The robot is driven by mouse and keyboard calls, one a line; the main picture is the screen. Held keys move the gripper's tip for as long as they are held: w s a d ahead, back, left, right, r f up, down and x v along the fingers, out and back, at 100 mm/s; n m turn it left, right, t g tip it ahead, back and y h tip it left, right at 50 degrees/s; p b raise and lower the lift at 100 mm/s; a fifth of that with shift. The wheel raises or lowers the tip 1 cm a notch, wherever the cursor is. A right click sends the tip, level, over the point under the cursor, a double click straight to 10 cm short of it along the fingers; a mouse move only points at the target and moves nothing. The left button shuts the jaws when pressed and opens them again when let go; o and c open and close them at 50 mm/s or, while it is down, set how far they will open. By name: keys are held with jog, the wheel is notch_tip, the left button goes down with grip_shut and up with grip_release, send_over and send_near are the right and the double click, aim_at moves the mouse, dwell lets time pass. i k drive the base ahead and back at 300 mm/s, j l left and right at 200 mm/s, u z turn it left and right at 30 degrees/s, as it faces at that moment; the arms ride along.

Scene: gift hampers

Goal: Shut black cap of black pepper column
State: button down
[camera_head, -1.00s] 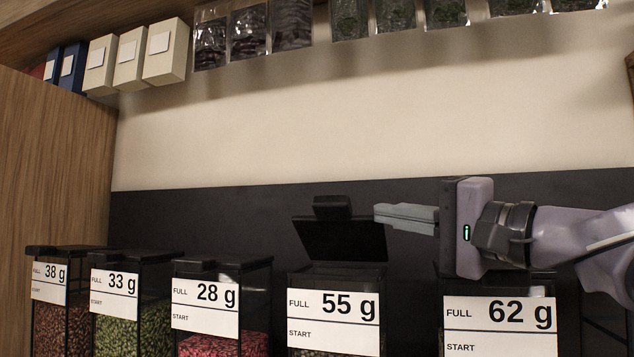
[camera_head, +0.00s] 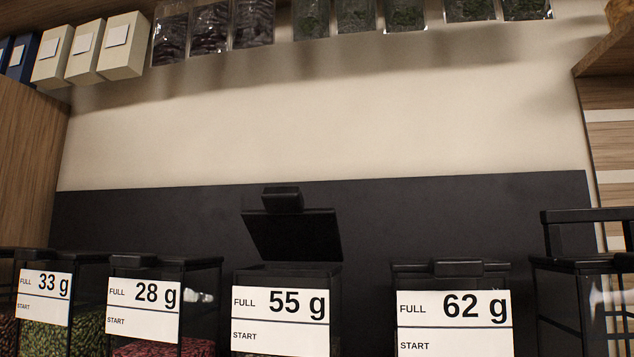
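The column labelled 55 g (camera_head: 281,320) stands in the middle of the row in the head view. Its black cap (camera_head: 293,234) is open and tilted up at the back, with a block-like tab (camera_head: 282,198) on its top edge. Only a little of the dark, grainy contents shows below its label, so I cannot confirm from looks alone that it is black pepper. My gripper is not in view.
Columns labelled 33 g (camera_head: 45,298), 28 g (camera_head: 144,307) and 62 g (camera_head: 455,322) have shut caps. A dark column frame (camera_head: 585,262) stands at right. A shelf above holds boxes (camera_head: 123,46) and hanging packets (camera_head: 253,24). The space above the columns is clear.

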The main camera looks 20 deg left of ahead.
aim_at(284, 231)
jog(key=j+u, duration=0.45)
jog(key=i+j+u, duration=0.1)
jog(key=j+u, duration=0.3)
jog(key=j, duration=0.15)
